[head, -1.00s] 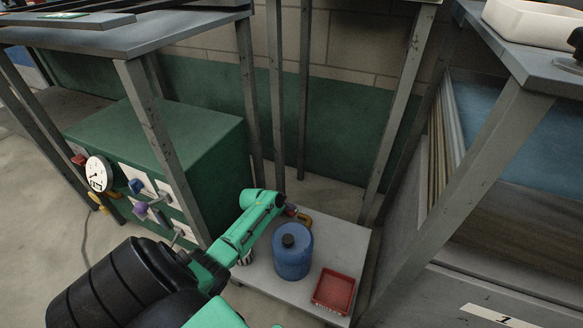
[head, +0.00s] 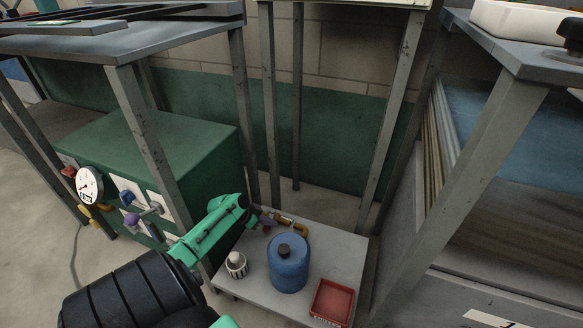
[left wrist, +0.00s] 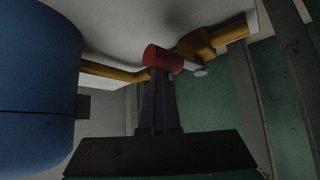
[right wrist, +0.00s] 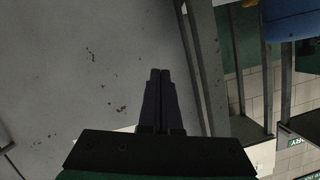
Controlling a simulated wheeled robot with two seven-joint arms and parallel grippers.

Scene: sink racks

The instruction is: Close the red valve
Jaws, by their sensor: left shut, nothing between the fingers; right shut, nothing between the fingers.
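In the left wrist view a red cylindrical knob (left wrist: 164,58) sits at a brass-coloured pipe fitting (left wrist: 196,46). My left gripper (left wrist: 161,74) is shut and empty, with its fingertips right at the knob; I cannot tell whether they touch. In the head view my left gripper (head: 262,217) reaches over the low grey shelf near the brass fitting (head: 291,222), and the knob is not clear there. Another red part (head: 69,171) shows beside the gauge on the green cabinet. My right gripper (right wrist: 158,77) is shut and empty over bare grey floor.
Grey table legs and the green cabinet (head: 180,140) crowd the left side.

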